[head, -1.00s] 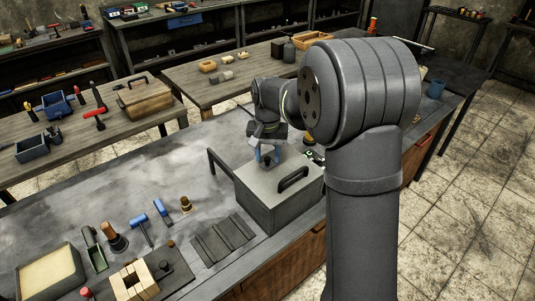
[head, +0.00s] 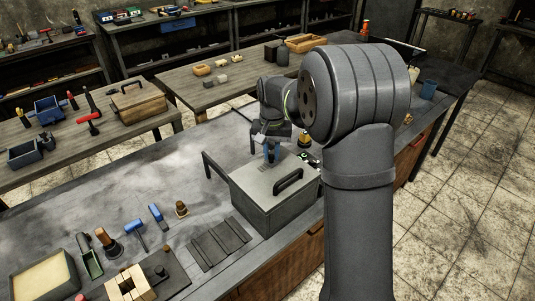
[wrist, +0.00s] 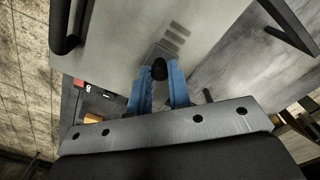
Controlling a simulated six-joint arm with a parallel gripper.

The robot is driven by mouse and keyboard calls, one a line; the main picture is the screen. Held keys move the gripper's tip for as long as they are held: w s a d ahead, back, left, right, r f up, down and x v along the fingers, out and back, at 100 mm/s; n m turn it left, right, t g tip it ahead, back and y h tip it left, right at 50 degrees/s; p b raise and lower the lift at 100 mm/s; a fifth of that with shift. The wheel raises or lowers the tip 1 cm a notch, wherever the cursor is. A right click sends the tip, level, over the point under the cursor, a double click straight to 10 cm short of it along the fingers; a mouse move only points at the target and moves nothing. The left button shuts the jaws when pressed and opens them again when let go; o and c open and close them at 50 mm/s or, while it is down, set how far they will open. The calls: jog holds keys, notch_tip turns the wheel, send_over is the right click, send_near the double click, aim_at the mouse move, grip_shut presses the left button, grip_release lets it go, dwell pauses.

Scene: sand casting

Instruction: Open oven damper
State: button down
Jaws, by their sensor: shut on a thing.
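The oven (head: 262,205) is a grey box on the workbench with a black bar handle (head: 288,182) on top. Its damper shows in the wrist view as a small grey plate (wrist: 156,51) with a black knob (wrist: 159,69). Dark vent slots (wrist: 176,34) show beside the plate in the oven top. My gripper (head: 272,154) is at the back part of the oven top. In the wrist view its blue fingers (wrist: 159,76) are shut on the black knob, one on each side. The head view hides the knob behind the fingers.
A dark bar handle (head: 207,166) juts from the oven's left side. Left of it lie a ribbed dark plate (head: 220,243), blue-headed hammers (head: 158,214) and a wooden block mould (head: 128,284). The bench top (head: 130,185) behind these is clear.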

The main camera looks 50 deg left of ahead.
jog(key=shift+w, duration=0.25)
jog(key=c, duration=1.3)
grip_release()
jog(key=shift+c, duration=0.2)
notch_tip(320, 180, up, 18)
jog(key=shift+f, duration=0.25)
notch_tip(320, 180, down, 17)
jog(key=shift+s+f, duration=0.1)
jog(key=shift+f, duration=0.1)
jog(key=shift+s+f, duration=0.1)
jog(key=shift+s, duration=0.25)
